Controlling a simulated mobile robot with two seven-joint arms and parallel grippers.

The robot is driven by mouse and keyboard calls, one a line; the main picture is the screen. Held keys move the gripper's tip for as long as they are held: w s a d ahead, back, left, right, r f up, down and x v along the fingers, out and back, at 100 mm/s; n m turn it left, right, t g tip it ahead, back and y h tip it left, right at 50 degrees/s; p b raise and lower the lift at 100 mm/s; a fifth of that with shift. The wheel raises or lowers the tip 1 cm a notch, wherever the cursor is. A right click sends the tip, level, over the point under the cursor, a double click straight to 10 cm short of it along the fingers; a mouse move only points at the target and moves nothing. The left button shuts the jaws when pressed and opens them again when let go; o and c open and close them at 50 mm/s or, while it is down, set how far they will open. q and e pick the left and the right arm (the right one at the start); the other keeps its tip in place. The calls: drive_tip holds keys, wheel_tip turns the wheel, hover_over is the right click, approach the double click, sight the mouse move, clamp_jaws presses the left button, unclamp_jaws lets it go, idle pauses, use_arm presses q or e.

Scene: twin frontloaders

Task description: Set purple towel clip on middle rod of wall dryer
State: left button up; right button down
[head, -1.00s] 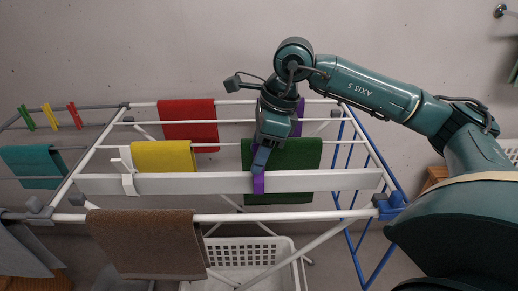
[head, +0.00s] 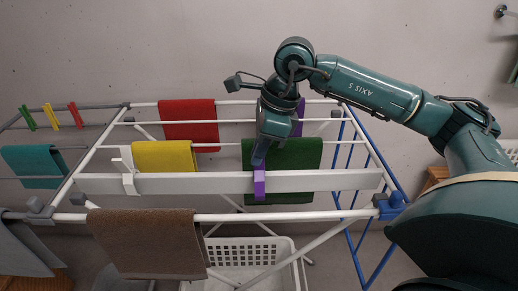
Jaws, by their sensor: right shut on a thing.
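The purple clip (head: 259,185) is at the wide white bar of the dryer (head: 210,184), right of its middle, and shows in front of the bar's face. I cannot tell whether it sits fully on the bar. My right gripper (head: 259,163) points down from above and is shut on the clip's top. Its fingertips are small and partly hidden. A dark green towel (head: 306,157) hangs just behind the clip. A purple strip (head: 300,108) shows behind my right wrist, mostly hidden. My left gripper is not in view.
Red (head: 188,120), yellow (head: 162,156) and brown (head: 145,243) towels hang on the dryer's rods. A white clip (head: 127,172) sits on the bar's left. Coloured pegs (head: 50,117) are at far left. A white basket (head: 240,256) stands below.

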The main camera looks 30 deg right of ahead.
drive_tip(key=shift+r+p, duration=3.05)
drive_tip(key=shift+r, duration=1.25)
drive_tip(key=shift+f, duration=0.1)
